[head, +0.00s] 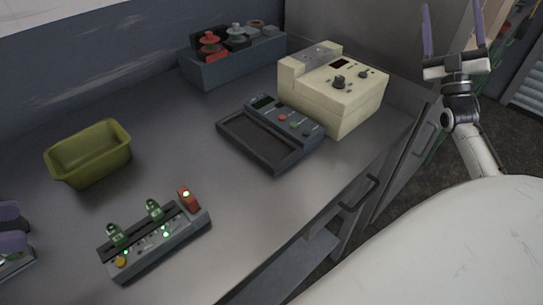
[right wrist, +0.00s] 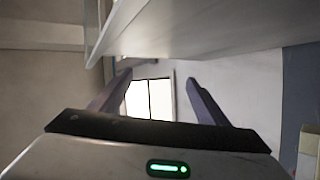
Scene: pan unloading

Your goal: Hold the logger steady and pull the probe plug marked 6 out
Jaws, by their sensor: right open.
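A grey logger (head: 157,246) lies on the bench at the lower middle-left, set at an angle. Two green plugs (head: 154,209) stand upright in it, and a red block (head: 188,199) with a lit top is at its right end. A yellow button (head: 122,262) is at its left end. The number on each plug is too small to read. My left gripper (head: 12,240) is at the left edge, left of the logger and apart from it; it is largely cut off. My right gripper (head: 455,35) is open and empty at the upper right, beyond the bench, fingers up; its fingers also show in the right wrist view (right wrist: 155,95).
An olive tub (head: 90,160) stands behind the logger. A dark shallow-tray instrument (head: 268,135) and a cream box with knobs (head: 335,90) stand to the right. A blue-grey bin (head: 235,65) with red and grey parts is at the back. Bench between tub and instrument is clear.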

